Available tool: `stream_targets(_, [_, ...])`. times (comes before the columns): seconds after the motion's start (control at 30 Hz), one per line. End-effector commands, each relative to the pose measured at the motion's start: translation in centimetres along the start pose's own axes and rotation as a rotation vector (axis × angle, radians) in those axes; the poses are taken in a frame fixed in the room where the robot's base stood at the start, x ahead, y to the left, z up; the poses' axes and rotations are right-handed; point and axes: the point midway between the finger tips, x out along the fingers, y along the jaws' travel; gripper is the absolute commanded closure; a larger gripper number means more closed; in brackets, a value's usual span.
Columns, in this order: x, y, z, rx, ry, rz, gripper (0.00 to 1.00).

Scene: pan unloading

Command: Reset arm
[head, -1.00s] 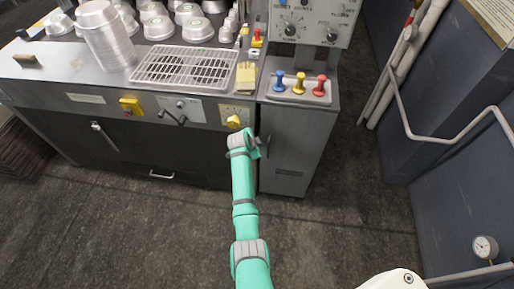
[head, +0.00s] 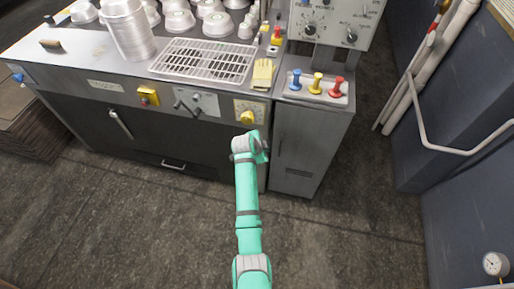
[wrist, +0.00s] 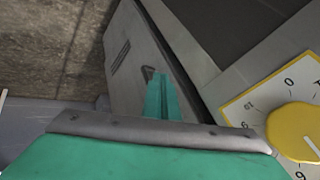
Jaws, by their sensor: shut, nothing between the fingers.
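My gripper (wrist: 161,80) shows in the wrist view as two teal fingers held together, shut and empty. In the head view my arm reaches up from the bottom, and its end (head: 262,152) is in front of the counter, below the yellow knob (head: 247,118). The fingers are mostly hidden there by my wrist. In the wrist view the yellow knob (wrist: 296,130) and its numbered dial are close at the right. I cannot tell whether the gripper touches anything.
A wall rail (head: 460,150) is at the right. Open floor (head: 130,235) lies in front.

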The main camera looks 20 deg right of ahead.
Motion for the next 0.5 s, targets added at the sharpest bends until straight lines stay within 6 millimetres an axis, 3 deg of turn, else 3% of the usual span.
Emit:
stream_targets(0.2, [-4.2, -0.8, 1.4, -0.01, -0.006, -0.005, 1.0])
stream_targets(0.5, [-6.6, -1.2, 2.0, -0.013, -0.008, -0.004, 1.0])
